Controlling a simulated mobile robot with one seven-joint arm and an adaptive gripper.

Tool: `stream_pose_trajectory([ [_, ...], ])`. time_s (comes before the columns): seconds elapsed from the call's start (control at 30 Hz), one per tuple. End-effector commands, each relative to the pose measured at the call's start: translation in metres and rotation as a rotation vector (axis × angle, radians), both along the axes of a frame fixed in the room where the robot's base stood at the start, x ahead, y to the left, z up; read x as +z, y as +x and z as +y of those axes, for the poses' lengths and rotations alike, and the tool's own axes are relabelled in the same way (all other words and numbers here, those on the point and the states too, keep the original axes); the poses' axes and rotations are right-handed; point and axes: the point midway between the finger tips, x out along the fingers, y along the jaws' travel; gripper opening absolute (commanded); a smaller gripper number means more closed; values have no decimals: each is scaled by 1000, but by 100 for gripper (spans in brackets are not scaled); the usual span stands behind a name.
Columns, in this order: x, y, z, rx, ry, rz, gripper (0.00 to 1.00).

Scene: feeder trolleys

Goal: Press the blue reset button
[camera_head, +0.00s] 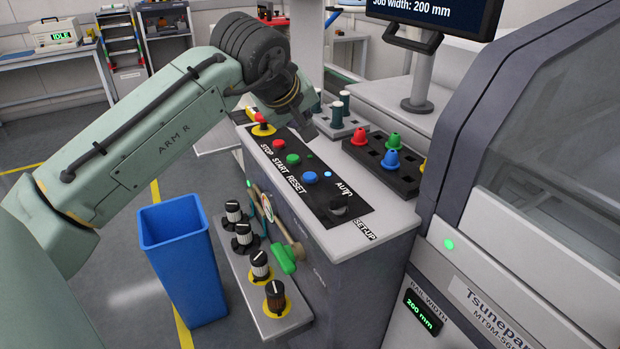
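The blue reset button (310,177) sits on the black sloped control panel (322,193), above the label RESET. It is in line with the green start button (293,159) and the red stop button (279,144). Nothing covers the blue button. My gripper (302,124) points down over the far end of the panel, beyond the red and green buttons and apart from the blue one. It is dark, small and seen from behind, so its fingers are hard to make out.
A red mushroom button (261,118) stands near my gripper, and a selector knob (340,206) is at the panel's near end. A black tray (404,182) with coloured cones lies right of the panel. Knobs on a lower shelf (290,322) and a blue bin (185,260) are left.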

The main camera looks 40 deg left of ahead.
Motion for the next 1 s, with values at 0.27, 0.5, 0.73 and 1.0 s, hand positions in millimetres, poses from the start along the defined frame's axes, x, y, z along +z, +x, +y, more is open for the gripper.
stream_pose_trajectory([
  [0.27, -47, -1, 0, 2, 1, 3, 0],
  [0.5, -70, 0, 0, -2, -2, -1, 0],
  [0.73, -74, 0, -1, -2, 0, 0, 0],
  [1.0, -74, 0, 0, -2, 0, 0, 0],
])
